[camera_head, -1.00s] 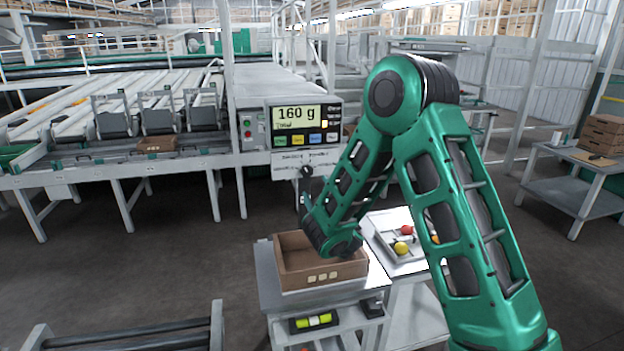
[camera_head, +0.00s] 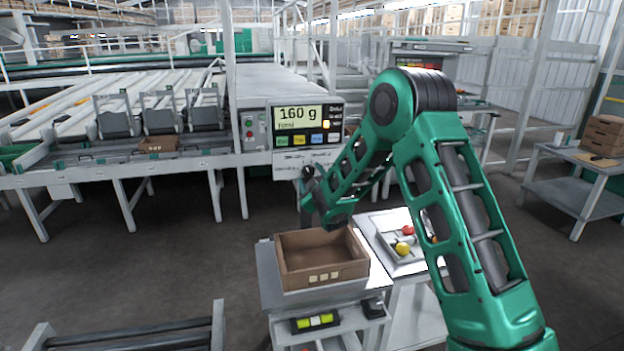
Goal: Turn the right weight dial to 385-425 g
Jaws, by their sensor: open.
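The weight display (camera_head: 298,117) on the sorting line's control box reads 160 g. Below it is a white panel (camera_head: 290,159) with small dark markings. I cannot make out the right weight dial; the panel's right part is behind my arm. The dark end of my arm, with my gripper (camera_head: 308,173), is at the panel's lower edge, in front of it. The fingers are small and partly hidden by my forearm. They show nothing held, and I cannot tell whether they touch a dial.
A brown open box (camera_head: 322,282) stands on a grey stand below my forearm. Beside it a tray (camera_head: 388,243) holds red and yellow tomatoes. A side table (camera_head: 577,187) with boxes is at right. Conveyor lanes fill the left.

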